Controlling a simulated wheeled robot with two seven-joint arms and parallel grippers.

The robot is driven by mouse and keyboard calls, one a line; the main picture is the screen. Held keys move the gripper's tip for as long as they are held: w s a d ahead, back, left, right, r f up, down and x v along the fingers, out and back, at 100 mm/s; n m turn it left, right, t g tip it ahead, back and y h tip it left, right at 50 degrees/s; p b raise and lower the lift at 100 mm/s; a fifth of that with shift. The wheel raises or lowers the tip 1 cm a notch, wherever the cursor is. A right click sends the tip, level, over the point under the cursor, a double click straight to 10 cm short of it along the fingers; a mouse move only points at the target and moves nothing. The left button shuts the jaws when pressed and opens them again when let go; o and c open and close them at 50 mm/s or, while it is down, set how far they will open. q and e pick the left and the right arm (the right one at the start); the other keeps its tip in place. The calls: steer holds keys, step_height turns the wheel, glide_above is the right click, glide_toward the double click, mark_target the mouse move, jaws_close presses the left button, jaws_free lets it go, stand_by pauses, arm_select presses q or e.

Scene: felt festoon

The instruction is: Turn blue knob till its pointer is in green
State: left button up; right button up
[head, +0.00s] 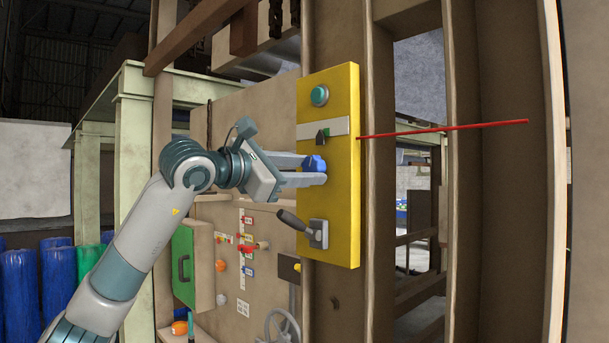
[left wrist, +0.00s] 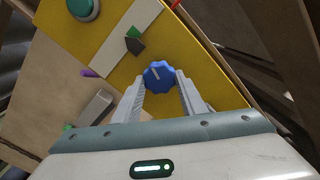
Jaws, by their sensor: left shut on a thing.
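The blue knob (head: 315,163) sits on the yellow panel (head: 342,185), below a pale strip. In the left wrist view the knob (left wrist: 159,76) has a short white line on its face, slanting toward the upper left. My left gripper (head: 322,171) reaches in from the left and is shut on the knob. Its two fingers (left wrist: 160,86) lie one on each side of it. A dark piece with a bright green patch (left wrist: 135,32) stands on the pale strip above the knob. I cannot tell whether that patch is the green zone. My right gripper is not in view.
On the panel, a green round button (head: 319,95) is above and a lever with a dark handle (head: 294,220) below. A thin red rod (head: 445,130) sticks out to the right. A board with small coloured parts (head: 246,245) and a handwheel (head: 281,326) are lower left.

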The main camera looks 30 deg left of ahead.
arm_select(q)
steer(key=m, duration=0.5)
steer(key=shift+r+m, duration=0.1)
steer(key=shift+m, duration=0.2)
stand_by(0.4)
steer(key=o, duration=1.1)
steer(key=shift+c, duration=0.2)
steer(key=shift+s+a+b, duration=0.1)
steer(key=shift+b, duration=0.2)
